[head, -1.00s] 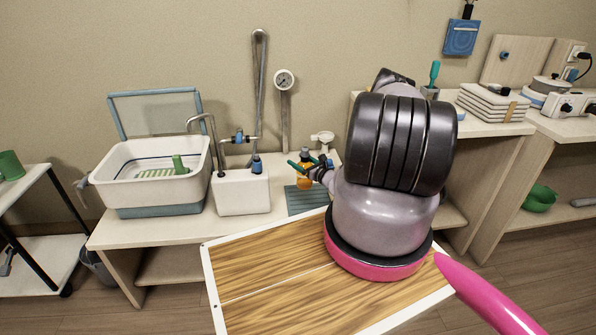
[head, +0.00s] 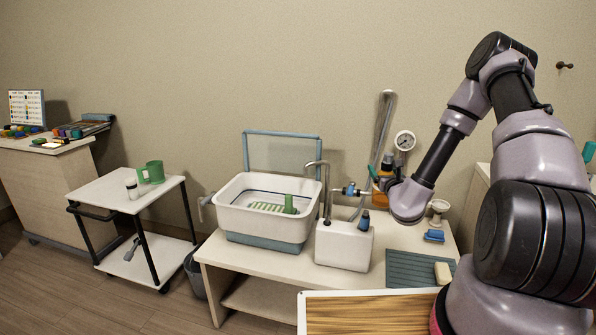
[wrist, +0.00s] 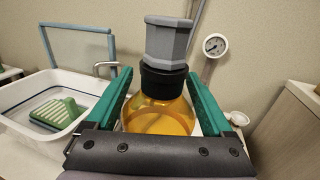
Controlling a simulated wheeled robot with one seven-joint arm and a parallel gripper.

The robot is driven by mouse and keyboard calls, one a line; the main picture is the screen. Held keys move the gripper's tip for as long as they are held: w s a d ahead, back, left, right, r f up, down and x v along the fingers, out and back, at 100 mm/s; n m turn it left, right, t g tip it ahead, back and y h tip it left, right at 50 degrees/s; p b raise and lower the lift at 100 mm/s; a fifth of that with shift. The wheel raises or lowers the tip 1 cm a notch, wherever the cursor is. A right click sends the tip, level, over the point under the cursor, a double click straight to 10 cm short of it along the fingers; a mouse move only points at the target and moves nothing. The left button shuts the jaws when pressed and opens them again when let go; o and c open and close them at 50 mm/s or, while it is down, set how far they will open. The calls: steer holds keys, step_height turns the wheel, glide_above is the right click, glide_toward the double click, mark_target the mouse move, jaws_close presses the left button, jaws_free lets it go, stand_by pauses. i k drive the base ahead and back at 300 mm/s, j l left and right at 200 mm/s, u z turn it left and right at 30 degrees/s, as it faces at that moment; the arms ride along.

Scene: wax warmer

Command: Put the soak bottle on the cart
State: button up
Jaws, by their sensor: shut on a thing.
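The soak bottle is amber with a dark collar and grey cap; it shows in the wrist view (wrist: 160,118) and partly behind my wrist in the head view (head: 383,181). My gripper (wrist: 160,85) has its green fingers on both sides of the bottle and is shut on it. The bottle is upright, held up in front of the wall above the back of the wash table. The cart (head: 95,195) is a white two-shelf trolley at the left in the head view, well away from the bottle.
A white basin (head: 262,222), a tap unit (head: 343,245) and a gauge (head: 405,140) lie near my arm. A bin (head: 194,275) stands beside the cart.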

mark_target(98, 189)
steer(key=i+j, duration=0.15)
steer(key=j, duration=0.35)
steer(key=i+j, duration=0.1)
steer(key=j, duration=0.35)
steer(key=i+j, duration=0.15)
steer(key=j, duration=0.35)
steer(key=i+j, duration=0.15)
steer(key=j, duration=0.3)
steer(key=i+j, duration=0.1)
steer(key=j, duration=0.4)
steer(key=i+j, duration=0.15)
steer(key=j, duration=0.3)
steer(key=i+j, duration=0.15)
steer(key=j, duration=0.35)
steer(key=i+j, duration=0.1)
steer(key=j, duration=0.35)
steer(key=i+j, duration=0.1)
steer(key=j, duration=0.6)
steer(key=i+j, duration=0.1)
steer(key=j, duration=0.55)
steer(key=i+j, duration=0.1)
steer(key=j, duration=0.6)
steer(key=i+j, duration=0.1)
steer(key=j, duration=0.6)
steer(key=i+j, duration=0.1)
steer(key=j, duration=0.55)
steer(key=i+j, duration=0.1)
steer(key=j, duration=0.6)
